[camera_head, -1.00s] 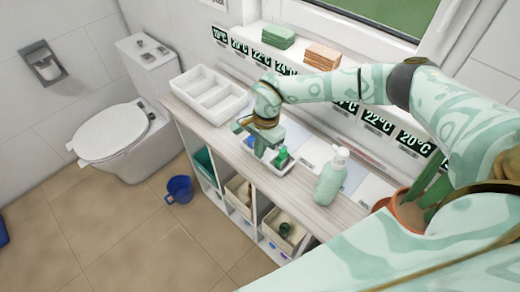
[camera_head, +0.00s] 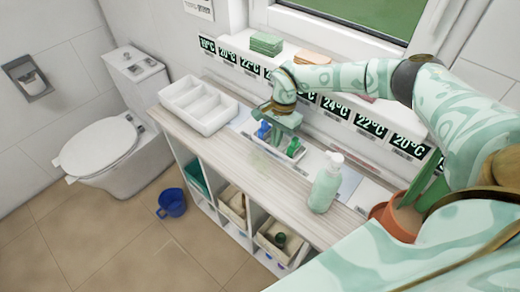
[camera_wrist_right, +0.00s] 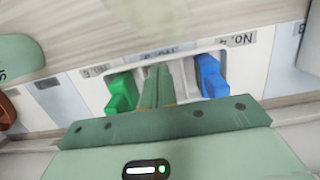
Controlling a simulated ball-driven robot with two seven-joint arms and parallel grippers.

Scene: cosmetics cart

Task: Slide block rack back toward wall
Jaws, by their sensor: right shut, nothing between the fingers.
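The block rack (camera_head: 291,157) is a small white tray on the counter, near the wall side, with a blue block (camera_head: 263,131) and a green block (camera_head: 293,149) standing in it. My right gripper (camera_head: 279,133) is shut and empty, pointing down at the rack between the two blocks. In the right wrist view, my shut fingers (camera_wrist_right: 158,88) are over the rack, with the green block (camera_wrist_right: 122,93) to the left and the blue block (camera_wrist_right: 211,77) to the right. Whether the fingers touch the rack wall I cannot tell. My left gripper is out of view.
A white divided tray (camera_head: 198,106) stands to the left on the wooden counter (camera_head: 225,150). A pale green pump bottle (camera_head: 326,184) stands to the right, and a terracotta pot (camera_head: 398,218) beyond it. Temperature labels (camera_head: 335,107) line the wall side. Bare counter lies in front of the rack.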

